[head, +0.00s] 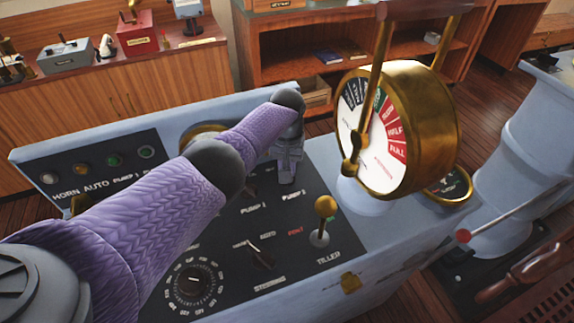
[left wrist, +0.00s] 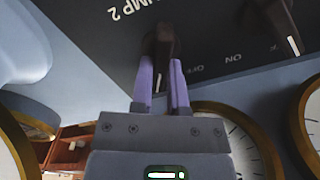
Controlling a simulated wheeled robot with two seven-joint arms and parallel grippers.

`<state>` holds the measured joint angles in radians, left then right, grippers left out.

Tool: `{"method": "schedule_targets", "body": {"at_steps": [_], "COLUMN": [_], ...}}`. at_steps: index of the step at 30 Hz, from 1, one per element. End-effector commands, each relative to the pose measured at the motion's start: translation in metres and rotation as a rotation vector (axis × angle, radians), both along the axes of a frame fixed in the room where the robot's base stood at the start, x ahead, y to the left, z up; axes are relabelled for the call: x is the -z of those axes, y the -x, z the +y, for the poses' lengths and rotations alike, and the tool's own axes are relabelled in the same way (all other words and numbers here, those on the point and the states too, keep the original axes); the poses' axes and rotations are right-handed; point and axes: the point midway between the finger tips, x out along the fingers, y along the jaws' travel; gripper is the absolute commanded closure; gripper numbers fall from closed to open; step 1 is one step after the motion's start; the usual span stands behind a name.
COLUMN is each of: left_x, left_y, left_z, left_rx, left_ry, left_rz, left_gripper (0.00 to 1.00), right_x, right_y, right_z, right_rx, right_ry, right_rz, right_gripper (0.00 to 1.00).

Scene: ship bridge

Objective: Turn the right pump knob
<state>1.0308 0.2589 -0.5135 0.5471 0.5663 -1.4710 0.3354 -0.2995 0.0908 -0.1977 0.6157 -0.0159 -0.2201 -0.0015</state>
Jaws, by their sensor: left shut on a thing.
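The right pump knob (left wrist: 163,46) is a dark knob beside the upside-down PUMP 2 label in the left wrist view. My left gripper (head: 288,172) reaches down to the console panel (head: 335,240) just above the PUMP 2 label (head: 293,194) in the head view. In the left wrist view its two purple fingers (left wrist: 162,88) are on either side of the knob, shut on it. In the head view the gripper hides the knob. My right gripper is not in view.
Another dark knob (left wrist: 270,22) with a white pointer sits nearby. A brass-ended tiller lever (head: 323,215) and a steering knob (head: 262,256) stand on the panel. A large brass telegraph dial (head: 415,130) rises to the right of the gripper.

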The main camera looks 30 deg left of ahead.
Motion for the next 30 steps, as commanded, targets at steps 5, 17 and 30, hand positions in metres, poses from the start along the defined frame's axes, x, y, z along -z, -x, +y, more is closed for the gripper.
{"method": "schedule_targets", "body": {"at_steps": [5,17,30], "left_x": [0.000,0.000,-0.047], "left_y": [0.000,0.000,-0.001], "left_z": [0.000,0.000,0.000], "left_rx": [0.005,0.004,0.005], "left_ry": [0.000,0.000,0.001], "left_rz": [-0.001,-0.001,-0.006], "left_gripper": [1.00,0.46,0.46], "right_x": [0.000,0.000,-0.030], "right_y": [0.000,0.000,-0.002], "right_z": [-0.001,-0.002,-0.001], "right_rx": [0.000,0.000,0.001], "right_ry": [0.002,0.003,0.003], "right_rz": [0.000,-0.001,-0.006], "right_gripper": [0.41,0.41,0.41]}}
